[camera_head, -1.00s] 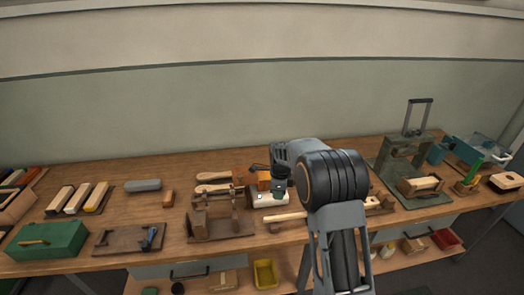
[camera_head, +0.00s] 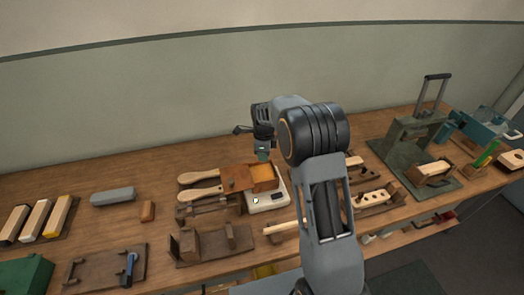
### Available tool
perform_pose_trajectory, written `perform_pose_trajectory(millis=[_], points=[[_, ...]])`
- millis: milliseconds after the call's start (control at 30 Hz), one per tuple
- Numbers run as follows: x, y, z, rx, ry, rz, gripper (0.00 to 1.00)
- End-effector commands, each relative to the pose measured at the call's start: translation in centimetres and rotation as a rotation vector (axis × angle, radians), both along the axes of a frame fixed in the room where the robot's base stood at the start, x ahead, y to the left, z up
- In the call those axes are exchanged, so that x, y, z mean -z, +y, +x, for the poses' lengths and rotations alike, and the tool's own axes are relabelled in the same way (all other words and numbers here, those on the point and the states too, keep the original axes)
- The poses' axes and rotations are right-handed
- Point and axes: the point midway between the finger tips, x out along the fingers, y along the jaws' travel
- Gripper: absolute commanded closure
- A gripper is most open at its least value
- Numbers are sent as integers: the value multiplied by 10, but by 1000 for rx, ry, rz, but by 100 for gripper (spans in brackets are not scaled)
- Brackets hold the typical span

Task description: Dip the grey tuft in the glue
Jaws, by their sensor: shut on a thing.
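My gripper (camera_head: 263,148) points down just above the far part of an open orange-brown glue box (camera_head: 264,174). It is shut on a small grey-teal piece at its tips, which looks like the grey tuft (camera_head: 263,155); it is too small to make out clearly. The piece's lower end is close over the box's back edge; I cannot tell whether it touches the glue. The box sits on a white heater unit (camera_head: 267,201) with a dial. A brown flap or lid (camera_head: 236,179) lies open on its left.
Two wooden paddle handles (camera_head: 199,178) lie left of the box. A wooden jig (camera_head: 212,244) stands in front left. A drilled wooden block (camera_head: 370,198) is at the right, beyond my arm. A green press (camera_head: 415,146) stands farther right. The bench behind the box is clear.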

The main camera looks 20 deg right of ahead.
Motion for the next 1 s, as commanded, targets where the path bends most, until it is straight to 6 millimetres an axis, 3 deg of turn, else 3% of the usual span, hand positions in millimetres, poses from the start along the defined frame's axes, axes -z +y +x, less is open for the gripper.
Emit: perform_pose_trajectory(millis=[1000], points=[[79, 0, 0, -1, 1, 0, 100]])
